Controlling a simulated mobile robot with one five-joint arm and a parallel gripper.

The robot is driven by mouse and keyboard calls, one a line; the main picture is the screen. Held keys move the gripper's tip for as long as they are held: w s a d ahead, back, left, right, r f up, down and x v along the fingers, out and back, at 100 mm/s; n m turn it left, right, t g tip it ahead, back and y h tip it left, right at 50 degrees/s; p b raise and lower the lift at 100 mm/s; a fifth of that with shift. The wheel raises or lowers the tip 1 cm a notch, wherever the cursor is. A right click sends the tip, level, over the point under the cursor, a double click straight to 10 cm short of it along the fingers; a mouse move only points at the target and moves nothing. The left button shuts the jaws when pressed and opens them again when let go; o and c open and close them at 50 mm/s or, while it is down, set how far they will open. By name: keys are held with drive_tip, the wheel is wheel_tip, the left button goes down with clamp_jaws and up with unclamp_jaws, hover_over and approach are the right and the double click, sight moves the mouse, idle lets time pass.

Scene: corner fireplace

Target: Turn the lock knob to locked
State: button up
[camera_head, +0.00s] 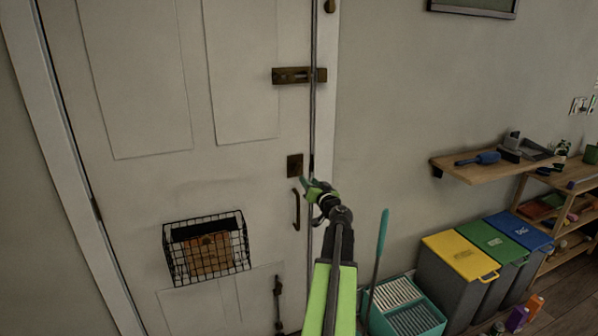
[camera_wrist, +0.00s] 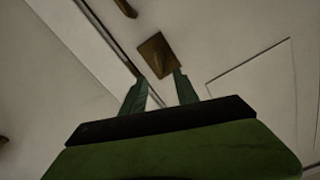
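The lock's brass plate (camera_head: 294,166) is on the white door (camera_head: 190,170), near its right edge. It also shows in the wrist view (camera_wrist: 157,55), just beyond my fingertips. The knob on the plate is too dark and small for me to tell which way it is turned. My gripper (camera_head: 303,183) is just below and right of the plate in the head view. In the wrist view its two green fingers (camera_wrist: 160,76) are spread apart with nothing between them. I cannot tell whether they touch the plate.
A dark pull handle (camera_head: 296,209) is below the plate, close to my gripper. A slide bolt (camera_head: 292,75) is above it. A wire basket (camera_head: 178,262) hangs on the door.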

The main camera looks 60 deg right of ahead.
sight(299, 170)
drive_tip(key=x, duration=1.1)
drive_tip(key=shift+w+d, duration=0.2)
drive_tip(key=shift+d, duration=0.05)
clamp_jaws()
